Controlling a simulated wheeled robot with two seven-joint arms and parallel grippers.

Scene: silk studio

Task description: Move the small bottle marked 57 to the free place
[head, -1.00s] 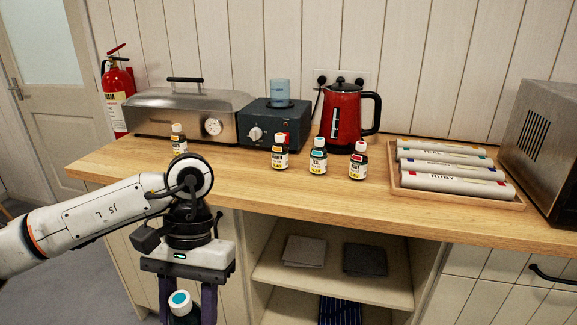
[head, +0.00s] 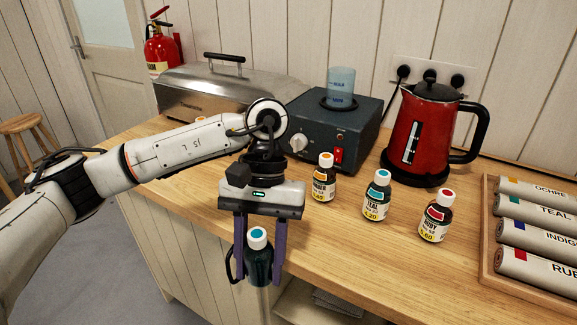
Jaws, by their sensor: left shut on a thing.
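My left gripper (head: 259,276) is shut on a small dark bottle (head: 258,254) with a white cap and a blue-teal dot on top. It holds the bottle upright in front of the counter's front edge. Its label is not visible, and I cannot read 57 on any bottle. On the counter stand a bottle with an orange dot (head: 323,178), a teal bottle (head: 376,197) and a ruby bottle (head: 436,217). Another orange-dotted bottle (head: 201,121) is mostly hidden behind my left arm. The counter left of the row is partly hidden by my arm. My right gripper is out of view.
A red kettle (head: 419,135), a dark heater box (head: 332,128) with a blue beaker (head: 340,86), and a steel steamer (head: 210,92) stand behind the bottles. A tray (head: 487,225) of labelled rolls is at the right. Bare wood (head: 350,255) lies before the row.

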